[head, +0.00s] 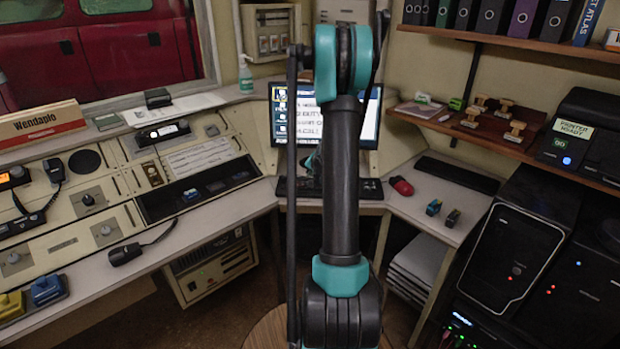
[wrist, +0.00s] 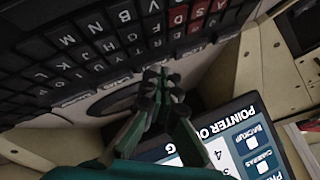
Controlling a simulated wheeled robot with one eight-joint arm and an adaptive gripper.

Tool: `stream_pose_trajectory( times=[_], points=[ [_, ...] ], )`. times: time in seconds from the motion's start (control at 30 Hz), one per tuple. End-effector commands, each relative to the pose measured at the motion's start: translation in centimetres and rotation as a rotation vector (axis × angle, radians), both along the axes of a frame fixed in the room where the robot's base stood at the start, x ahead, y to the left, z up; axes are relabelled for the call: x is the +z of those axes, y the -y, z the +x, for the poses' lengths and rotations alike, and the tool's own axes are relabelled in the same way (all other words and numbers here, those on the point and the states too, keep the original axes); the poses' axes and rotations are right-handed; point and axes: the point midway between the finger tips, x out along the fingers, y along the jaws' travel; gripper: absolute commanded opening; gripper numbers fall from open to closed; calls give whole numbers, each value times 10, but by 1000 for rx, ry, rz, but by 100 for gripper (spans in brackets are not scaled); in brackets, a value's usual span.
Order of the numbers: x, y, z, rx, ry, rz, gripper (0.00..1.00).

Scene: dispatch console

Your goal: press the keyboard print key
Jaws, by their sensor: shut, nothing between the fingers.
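The black keyboard (head: 371,190) lies on the desk below the monitor in the head view, partly hidden behind my arm. In the wrist view the keyboard (wrist: 90,45) fills the upper left, upside down, with white-lettered dark keys and a few red keys. I cannot pick out the print key; small labels at the keyboard's near edge are unreadable. My gripper (wrist: 162,80) is shut and empty, its fingertips together at the edge of the keys. I cannot tell whether they touch the keyboard. In the head view my arm mostly hides the gripper.
The lit monitor (head: 283,115) stands behind the keyboard, and a lit screen (wrist: 225,145) shows close beside my gripper in the wrist view.

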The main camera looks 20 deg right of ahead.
Motion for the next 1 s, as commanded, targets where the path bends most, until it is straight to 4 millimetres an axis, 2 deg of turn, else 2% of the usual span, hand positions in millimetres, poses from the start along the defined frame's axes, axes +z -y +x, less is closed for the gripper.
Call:
stream_pose_trajectory(
  times=[0.27, 0.63, 1.0],
  points=[
    [1, 0, 0, 0, 0, 0, 0],
    [15, 0, 0, 0, 0, 0, 0],
    [18, 0, 0, 0, 0, 0, 0]
  ],
)
